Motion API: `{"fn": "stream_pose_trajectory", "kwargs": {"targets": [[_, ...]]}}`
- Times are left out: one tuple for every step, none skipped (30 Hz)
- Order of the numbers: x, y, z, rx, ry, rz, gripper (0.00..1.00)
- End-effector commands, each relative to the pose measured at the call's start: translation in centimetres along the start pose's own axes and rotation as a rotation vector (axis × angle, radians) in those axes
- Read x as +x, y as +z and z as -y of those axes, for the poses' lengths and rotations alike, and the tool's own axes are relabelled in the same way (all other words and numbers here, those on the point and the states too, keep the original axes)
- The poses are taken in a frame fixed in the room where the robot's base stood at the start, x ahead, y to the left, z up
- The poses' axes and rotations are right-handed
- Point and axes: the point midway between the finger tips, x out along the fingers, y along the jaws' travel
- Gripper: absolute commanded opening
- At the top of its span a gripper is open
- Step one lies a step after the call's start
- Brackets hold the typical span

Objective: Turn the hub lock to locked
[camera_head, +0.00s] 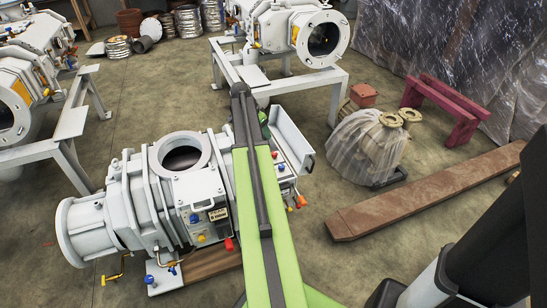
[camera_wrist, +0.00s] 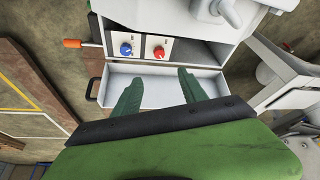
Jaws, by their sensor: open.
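In the wrist view, an open white box (camera_wrist: 215,52) holds a small panel with a blue knob (camera_wrist: 126,50) and a red knob (camera_wrist: 159,52). Its white door (camera_wrist: 97,87) hangs open towards me, with a dark handle on its edge. No label marks either knob as the hub lock, and I cannot tell the lock's state. My gripper (camera_wrist: 156,82) is open and empty. Its two green fingers are over the open door, short of the knobs and apart from them. In the head view, my arm hides most of the box, but its open door (camera_head: 291,140) shows.
A large white vacuum pump (camera_head: 130,200) with a round open port stands beside my arm. A plastic-wrapped part (camera_head: 365,145), a brown beam (camera_head: 430,192) and a red trestle (camera_head: 440,107) are to the right. An orange-tipped handle (camera_wrist: 73,43) sticks out left of the box.

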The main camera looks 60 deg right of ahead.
Motion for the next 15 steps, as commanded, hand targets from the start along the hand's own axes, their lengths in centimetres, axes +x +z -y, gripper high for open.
{"fn": "stream_pose_trajectory", "kwargs": {"targets": [[0.3, 0.1, 0.0, 0.000, 0.000, 0.000, 0.50], [0.5, 0.1, 0.0, 0.000, 0.000, 0.000, 0.50], [0.9, 0.1, 0.0, -0.001, 0.000, 0.001, 0.50], [1.3, 0.2, 0.0, -0.001, 0.000, 0.001, 0.50], [1.7, 0.2, 0.0, -0.001, 0.000, 0.001, 0.50], [2.4, 0.2, 0.0, 0.000, 0.000, 0.001, 0.50], [3.0, 0.3, 0.0, 0.000, 0.000, 0.001, 0.50], [3.6, 0.3, 0.0, 0.000, 0.000, 0.001, 0.50], [4.4, 0.3, 0.0, 0.000, 0.000, 0.001, 0.50], [5.1, 0.3, 0.0, 0.000, 0.000, 0.001, 0.50], [5.8, 0.4, 0.0, -0.001, 0.000, 0.001, 0.50], [6.7, 0.4, 0.0, -0.001, 0.000, 0.001, 0.50], [7.4, 0.4, 0.1, -0.001, 0.000, 0.001, 0.50], [8.1, 0.4, 0.1, -0.002, 0.000, 0.001, 0.50], [9.0, 0.4, 0.1, -0.002, 0.000, 0.001, 0.50]]}}
